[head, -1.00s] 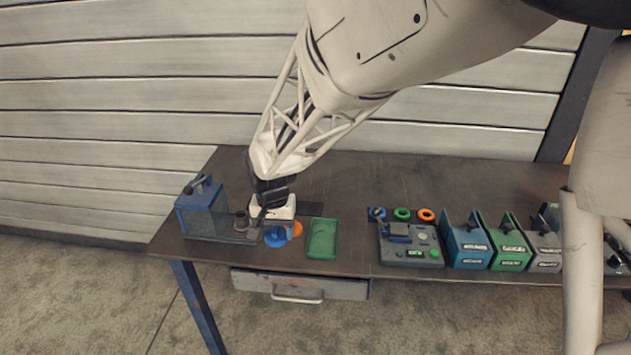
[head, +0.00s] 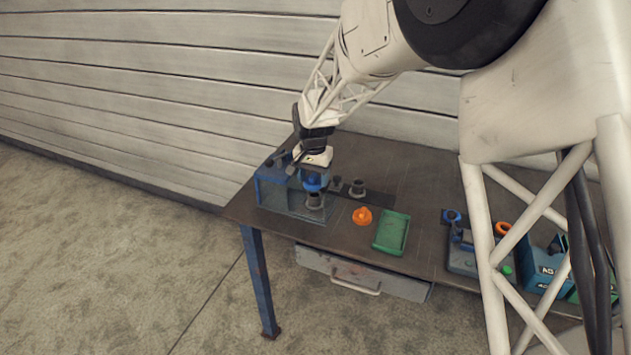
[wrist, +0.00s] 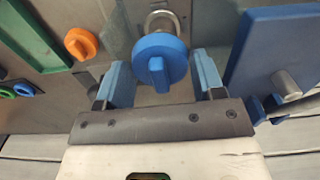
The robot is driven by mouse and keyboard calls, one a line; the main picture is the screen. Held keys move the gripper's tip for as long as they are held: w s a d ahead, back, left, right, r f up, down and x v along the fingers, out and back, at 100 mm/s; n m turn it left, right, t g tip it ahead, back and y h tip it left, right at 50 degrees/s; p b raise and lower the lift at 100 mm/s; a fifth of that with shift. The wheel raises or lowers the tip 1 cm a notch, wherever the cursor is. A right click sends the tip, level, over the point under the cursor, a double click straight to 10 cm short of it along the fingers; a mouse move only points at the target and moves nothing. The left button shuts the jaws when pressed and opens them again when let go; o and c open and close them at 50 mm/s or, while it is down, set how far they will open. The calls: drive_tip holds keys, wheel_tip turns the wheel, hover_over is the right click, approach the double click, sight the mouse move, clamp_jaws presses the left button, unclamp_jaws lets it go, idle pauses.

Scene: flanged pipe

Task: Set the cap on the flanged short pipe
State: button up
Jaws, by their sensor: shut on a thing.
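The blue cap (head: 313,184) is round with a raised grip bar. My gripper (head: 313,175) is shut on it; in the wrist view, the cap (wrist: 160,62) sits between the two blue fingers (wrist: 162,80). In the head view, a grey flanged short pipe (head: 315,202) stands upright right below the cap, inside the clear-walled blue station at the table's left end. In the wrist view, the pipe's metal ring (wrist: 160,18) shows partly behind the cap. I cannot tell whether the cap touches the pipe.
A blue block (head: 272,188) of the station stands close beside my gripper. An orange cap (head: 362,216) and a green tray (head: 404,220) lie further right. Coloured boxes stand at the far right.

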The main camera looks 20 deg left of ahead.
sight(315, 193)
drive_tip(key=shift+w+a+f, duration=0.1)
drive_tip(key=shift+w+f, duration=0.15)
drive_tip(key=shift+w, duration=0.4)
idle(0.4)
drive_tip(key=shift+f, duration=0.15)
idle(0.7)
drive_tip(key=shift+f, duration=1.25)
drive_tip(key=shift+f, duration=0.8)
idle(0.6)
drive_tip(key=o, duration=1)
drive_tip(key=shift+c, duration=0.2)
drive_tip(key=shift+c, duration=1.3)
